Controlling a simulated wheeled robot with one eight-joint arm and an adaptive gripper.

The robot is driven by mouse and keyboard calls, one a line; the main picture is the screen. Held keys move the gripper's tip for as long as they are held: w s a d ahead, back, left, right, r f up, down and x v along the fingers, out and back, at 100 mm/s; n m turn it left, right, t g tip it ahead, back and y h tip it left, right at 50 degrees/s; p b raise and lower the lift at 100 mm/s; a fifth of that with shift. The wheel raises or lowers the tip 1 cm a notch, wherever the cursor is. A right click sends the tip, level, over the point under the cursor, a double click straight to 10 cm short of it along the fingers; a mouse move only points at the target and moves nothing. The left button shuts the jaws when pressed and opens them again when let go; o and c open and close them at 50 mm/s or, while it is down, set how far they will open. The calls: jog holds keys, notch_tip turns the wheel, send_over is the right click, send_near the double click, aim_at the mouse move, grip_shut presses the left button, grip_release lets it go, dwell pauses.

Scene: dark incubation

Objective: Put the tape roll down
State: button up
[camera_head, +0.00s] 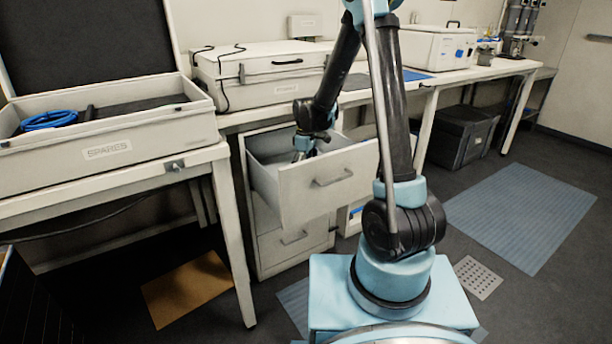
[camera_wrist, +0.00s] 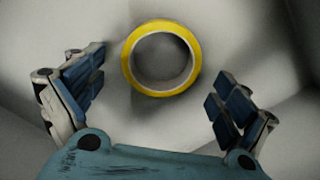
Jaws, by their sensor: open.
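The tape roll (camera_wrist: 130,67) is a yellow ring with a pale inner core. In the wrist view it lies flat on a pale surface, which appears to be the drawer floor. My gripper (camera_wrist: 157,98) is open, its blue-padded fingers spread to the left and right. The roll shows between and beyond the fingertips, with no finger seen touching it. In the head view my gripper (camera_head: 303,146) reaches down into the open top drawer (camera_head: 322,184). The roll is hidden there by the drawer front and my arm.
A lower drawer (camera_head: 292,238) is shut beneath. A SPARES case (camera_head: 108,148) with a blue cable coil (camera_head: 48,120) stands open on the left bench. A closed white case (camera_head: 270,70) sits above the drawers. Drawer walls surround my gripper.

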notch_tip(320, 180, up, 10)
jog(key=shift+f, duration=0.25)
dwell(0.4)
jog(key=s+d+r+m+t, duration=0.3)
jog(key=s+d+r+m, duration=0.2)
jog(key=d+r, duration=0.5)
jog(key=s+d+r+m+t, duration=0.2)
jog(key=s+d+m+t, duration=0.2)
jog(key=s+d+m, duration=0.6)
jog(key=s+d+f+g, duration=0.1)
jog(key=s+f+g, duration=0.1)
jog(key=s+f, duration=0.3)
jog(key=s+d+f+n+g, duration=0.1)
jog(key=s+f, duration=0.5)
jog(key=s, duration=0.6)
jog(key=shift+d+n+g, duration=0.25)
jog(key=shift+n+g, duration=0.05)
jog(key=shift+g, duration=0.6)
jog(key=shift+f, duration=0.1)
